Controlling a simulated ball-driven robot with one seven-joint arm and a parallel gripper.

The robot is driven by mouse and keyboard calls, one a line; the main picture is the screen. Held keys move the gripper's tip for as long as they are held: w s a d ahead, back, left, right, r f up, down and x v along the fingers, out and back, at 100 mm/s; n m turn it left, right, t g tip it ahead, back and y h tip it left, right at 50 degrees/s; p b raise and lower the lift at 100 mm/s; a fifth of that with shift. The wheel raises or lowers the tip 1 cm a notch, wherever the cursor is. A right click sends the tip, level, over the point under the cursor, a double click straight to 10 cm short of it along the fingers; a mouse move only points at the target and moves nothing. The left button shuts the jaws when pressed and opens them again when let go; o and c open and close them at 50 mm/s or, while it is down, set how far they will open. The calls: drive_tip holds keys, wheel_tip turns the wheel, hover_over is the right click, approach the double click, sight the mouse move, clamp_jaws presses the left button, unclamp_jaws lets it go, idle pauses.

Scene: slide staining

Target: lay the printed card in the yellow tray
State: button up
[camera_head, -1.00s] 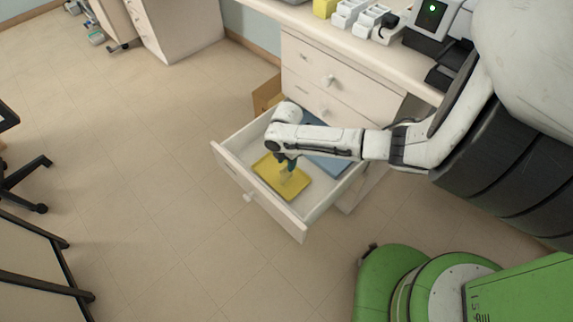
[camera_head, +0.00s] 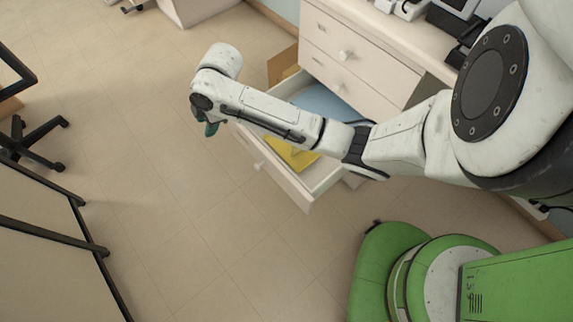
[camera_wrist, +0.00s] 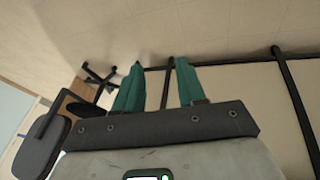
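The yellow tray (camera_head: 304,163) lies in the open drawer, and my forearm hides much of it. A small darker mark shows on its visible part, too small to tell what it is. I cannot make out the printed card in either view. My gripper (camera_head: 211,130) hangs past the drawer's left end, out over the floor and clear of the tray. In the wrist view its two teal fingers (camera_wrist: 159,78) stand apart with nothing between them.
The open drawer (camera_head: 309,200) juts from the white cabinet (camera_head: 350,55). A blue thing (camera_head: 325,103) lies at its back. A cardboard box (camera_head: 284,66) stands beside the cabinet. An office chair (camera_head: 38,145) and a black-framed panel (camera_head: 50,255) are at left; the floor between is clear.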

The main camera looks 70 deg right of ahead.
drive_tip(key=w+a+r+m+t+y, duration=0.1)
drive_tip(key=w+a+r+m, duration=0.15)
drive_tip(key=a, duration=0.95)
drive_tip(key=s+a+f+m, duration=0.1)
drive_tip(key=s+a+m, duration=0.2)
drive_tip(key=s+a, duration=0.35)
drive_tip(key=s+d+f+m+g+h, duration=0.1)
drive_tip(key=s+d+f+m+g, duration=0.1)
drive_tip(key=s, duration=0.8)
drive_tip(key=s+d+f+m+g+h, duration=0.1)
drive_tip(key=s+d, duration=0.4)
drive_tip(key=s, duration=0.6)
drive_tip(key=shift+s+d+f+m+g, duration=0.15)
drive_tip(key=shift+s+f+m+g, duration=0.1)
drive_tip(key=shift+f+m+g, duration=0.55)
drive_tip(key=shift+f+m, duration=0.1)
drive_tip(key=shift+m, duration=0.15)
drive_tip(key=shift+c, duration=0.5)
